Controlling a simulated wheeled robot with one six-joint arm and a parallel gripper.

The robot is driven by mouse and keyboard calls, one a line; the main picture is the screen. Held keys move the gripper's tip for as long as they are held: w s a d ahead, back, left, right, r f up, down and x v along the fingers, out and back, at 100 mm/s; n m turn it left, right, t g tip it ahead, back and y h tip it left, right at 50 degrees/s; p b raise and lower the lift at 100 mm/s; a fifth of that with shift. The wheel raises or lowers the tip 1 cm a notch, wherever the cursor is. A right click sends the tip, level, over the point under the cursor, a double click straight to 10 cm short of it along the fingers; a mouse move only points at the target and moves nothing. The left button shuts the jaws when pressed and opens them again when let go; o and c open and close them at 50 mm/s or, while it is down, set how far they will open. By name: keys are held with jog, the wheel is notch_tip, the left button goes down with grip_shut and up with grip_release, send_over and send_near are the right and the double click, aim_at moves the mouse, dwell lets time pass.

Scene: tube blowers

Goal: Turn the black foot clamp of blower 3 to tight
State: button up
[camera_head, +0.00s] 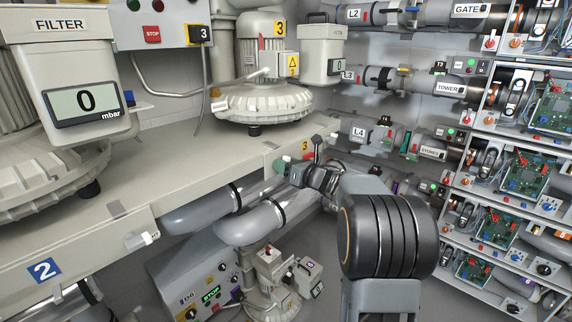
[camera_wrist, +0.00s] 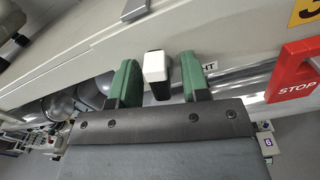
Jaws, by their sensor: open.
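Blower 3 (camera_head: 262,100) stands on the beige bench in the head view, with a yellow 3 on its motor. In the wrist view, a small block (camera_wrist: 157,68) with a white face and a dark right side sticks out below the bench edge. I take it for the clamp's handle; the rest of the clamp is hidden. A partly covered label (camera_wrist: 209,66) ending in "HT" is beside it. My gripper (camera_wrist: 159,80) is open, its green fingers on either side of the block. The left finger looks very close to it; contact cannot be told. In the head view my gripper (camera_head: 288,168) is at the bench's front edge.
A red STOP plate (camera_wrist: 296,72) is right of the fingers in the wrist view. Grey pipes (camera_head: 250,222) run under the bench. A similar white handle (camera_head: 142,240) is on the bench front near the blue 2 sign. Shelves with circuit boards (camera_head: 527,172) stand at right.

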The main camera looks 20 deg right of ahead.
jog(key=shift+c, duration=0.4)
grip_shut()
jog(key=shift+f+m, duration=0.1)
jog(key=shift+m, duration=0.2)
jog(key=m+b, duration=0.1)
jog(key=m, duration=0.2)
jog(key=shift+d+b, duration=0.1)
jog(key=shift+b, duration=0.25)
jog(key=m, duration=0.3)
jog(key=shift+m, duration=0.3)
jog(key=m, duration=0.5)
jog(key=shift+w+d+p, duration=0.1)
jog(key=shift+p, duration=0.25)
jog(key=shift+f+m+p, duration=0.2)
jog(key=shift+m+p, duration=0.25)
jog(key=shift+m, duration=1.35)
